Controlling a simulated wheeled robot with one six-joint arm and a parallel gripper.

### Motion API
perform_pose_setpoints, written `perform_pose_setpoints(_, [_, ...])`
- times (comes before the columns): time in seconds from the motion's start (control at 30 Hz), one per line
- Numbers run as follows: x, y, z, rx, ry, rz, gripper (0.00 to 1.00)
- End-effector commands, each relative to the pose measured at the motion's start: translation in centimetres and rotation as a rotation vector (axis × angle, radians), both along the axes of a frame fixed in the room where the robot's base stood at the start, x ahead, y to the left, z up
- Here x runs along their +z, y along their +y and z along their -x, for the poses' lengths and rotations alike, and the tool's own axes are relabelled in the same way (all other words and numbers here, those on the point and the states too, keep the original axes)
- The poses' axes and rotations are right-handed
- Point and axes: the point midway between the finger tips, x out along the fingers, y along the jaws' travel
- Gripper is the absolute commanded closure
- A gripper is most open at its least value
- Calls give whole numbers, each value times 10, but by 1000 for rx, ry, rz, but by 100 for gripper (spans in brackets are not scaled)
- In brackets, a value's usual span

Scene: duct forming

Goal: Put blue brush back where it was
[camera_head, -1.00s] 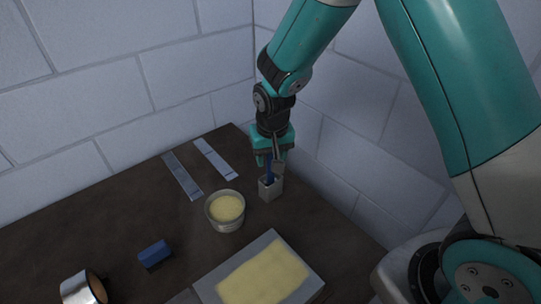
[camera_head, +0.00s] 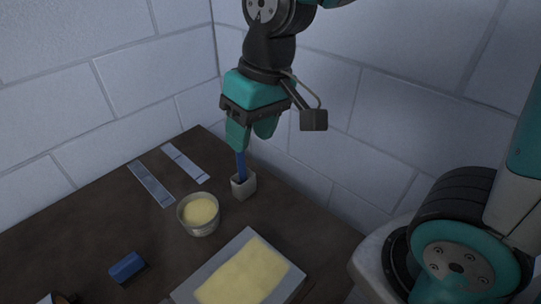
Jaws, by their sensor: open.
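A round bowl of yellow material (camera_head: 198,214) stands left of the holder. A grey board with a yellow sheet (camera_head: 246,276) lies in front. A blue block (camera_head: 127,267) lies at left. Two flat strips (camera_head: 152,183) (camera_head: 186,163) lie at the back. Brick walls enclose the rear corner.

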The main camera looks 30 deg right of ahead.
Motion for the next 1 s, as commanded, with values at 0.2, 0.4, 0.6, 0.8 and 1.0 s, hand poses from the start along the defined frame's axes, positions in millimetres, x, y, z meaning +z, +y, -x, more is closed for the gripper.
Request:
perform_pose_setpoints(0.2, [15,12,88,255,-18,-111,52])
perform_pose_setpoints(0.4, [16,14,104,304,-19,-131,52])
perform_pose_setpoints(0.6, [16,14,103,302,-20,-131,52])
perform_pose_setpoints(0.8, [16,14,103,300,-19,-130,52])
perform_pose_setpoints(1.0, [16,14,103,300,-19,-130,57])
